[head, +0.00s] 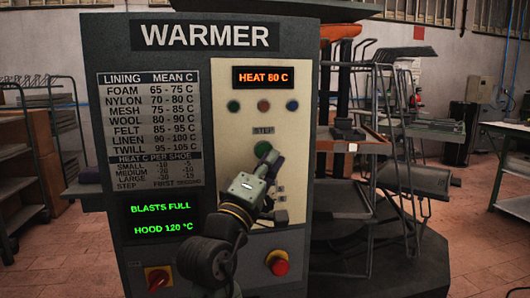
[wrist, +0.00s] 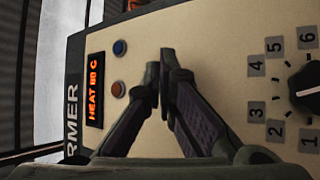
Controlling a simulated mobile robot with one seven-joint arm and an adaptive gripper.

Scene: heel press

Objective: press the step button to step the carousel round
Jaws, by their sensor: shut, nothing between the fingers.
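The green step button (head: 262,148) is on the beige panel of the warmer, just below the STEP label (head: 263,130). My gripper (head: 269,160) is shut and empty in front of the panel, its tips close to the button's lower right. I cannot tell whether they touch it. In the wrist view my gripper (wrist: 167,55) shows its two fingers meeting at the tips over the panel, and the step button is hidden there.
A numbered dial (wrist: 306,88) shows in the wrist view. Wire racks (head: 400,120) stand to the right.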

